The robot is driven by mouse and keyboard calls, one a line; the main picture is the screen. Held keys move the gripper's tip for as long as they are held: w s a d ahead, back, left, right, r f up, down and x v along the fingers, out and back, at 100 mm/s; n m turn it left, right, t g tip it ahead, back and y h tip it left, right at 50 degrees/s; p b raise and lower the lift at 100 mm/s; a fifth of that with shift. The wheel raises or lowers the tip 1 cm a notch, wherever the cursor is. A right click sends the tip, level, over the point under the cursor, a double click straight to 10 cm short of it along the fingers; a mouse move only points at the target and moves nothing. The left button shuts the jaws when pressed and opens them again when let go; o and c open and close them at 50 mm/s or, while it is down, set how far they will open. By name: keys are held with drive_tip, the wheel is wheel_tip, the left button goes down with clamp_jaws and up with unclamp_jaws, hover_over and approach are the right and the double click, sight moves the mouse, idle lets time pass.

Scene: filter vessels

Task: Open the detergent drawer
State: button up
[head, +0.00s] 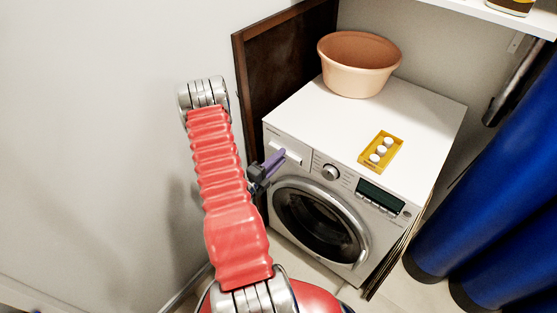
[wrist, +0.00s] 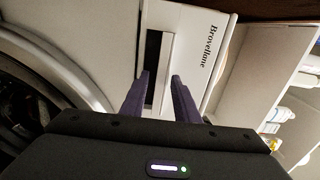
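The white washing machine (head: 340,170) stands by the wall with its round dark door facing me. Its detergent drawer (head: 286,150) is at the upper left of the front and looks shut. In the wrist view the drawer front (wrist: 200,50) bears the word "Brovellane" beside a dark recess and a pale strip. My gripper (wrist: 160,75) is open, its purple fingers apart. One tip overlaps the dark recess and the other the white drawer front, with the strip between them. I cannot tell whether they touch. In the head view my gripper (head: 276,160) is at the drawer, partly hidden by my arm.
A peach basin (head: 360,64) and a yellow tray (head: 381,151) with white round pieces sit on the machine's top. A dark brown panel (head: 285,65) stands at its left, blue curtains (head: 490,180) hang at the right. A plain wall fills the left.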

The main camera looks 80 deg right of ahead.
clamp_jaws()
drive_tip(key=shift+f, duration=0.1)
drive_tip(key=shift+a, duration=0.15)
drive_tip(key=shift+a+f, duration=0.1)
